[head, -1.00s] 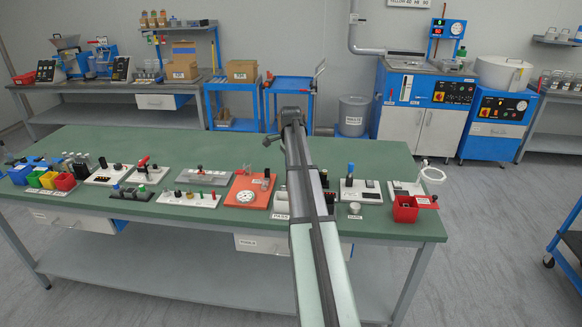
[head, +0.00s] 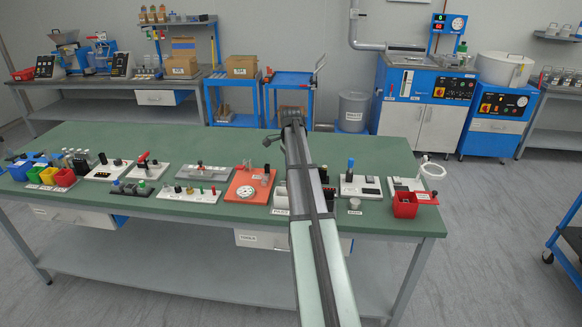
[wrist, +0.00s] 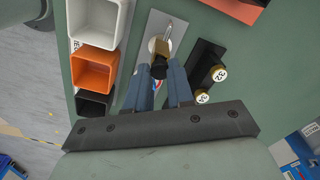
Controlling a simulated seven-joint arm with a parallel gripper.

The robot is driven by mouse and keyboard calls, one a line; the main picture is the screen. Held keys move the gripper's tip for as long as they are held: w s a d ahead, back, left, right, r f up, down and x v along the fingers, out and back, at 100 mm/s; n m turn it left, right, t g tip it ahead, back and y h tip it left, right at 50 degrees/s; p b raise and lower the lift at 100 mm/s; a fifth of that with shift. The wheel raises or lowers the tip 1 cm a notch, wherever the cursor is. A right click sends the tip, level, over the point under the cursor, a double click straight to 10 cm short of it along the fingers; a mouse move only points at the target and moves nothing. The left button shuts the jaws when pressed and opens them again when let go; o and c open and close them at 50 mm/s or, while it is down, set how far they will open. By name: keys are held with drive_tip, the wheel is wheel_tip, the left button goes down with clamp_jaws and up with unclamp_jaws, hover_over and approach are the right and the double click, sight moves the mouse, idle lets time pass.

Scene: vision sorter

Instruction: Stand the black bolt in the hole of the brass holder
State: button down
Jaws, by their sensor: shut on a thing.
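In the wrist view my gripper (wrist: 161,74) has its two blue fingers close together over a grey plate. They are shut on the black bolt (wrist: 158,68), whose dark end shows between the fingertips. A tan, brass-coloured piece (wrist: 161,48), which looks like the brass holder, shows just beyond the bolt, over a pale round spot on the plate. The bolt overlaps it in this view, and I cannot tell whether the bolt is in the hole or above it. In the head view my arm hides the fingers, the bolt and the holder.
In the wrist view, white (wrist: 79,42), orange (wrist: 92,71) and black (wrist: 92,104) bins stand left of the plate.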

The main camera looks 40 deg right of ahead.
drive_tip(key=c, duration=0.5)
unclamp_jaws()
drive_tip(key=shift+r, duration=0.1)
drive_tip(key=shift+r, duration=3.9)
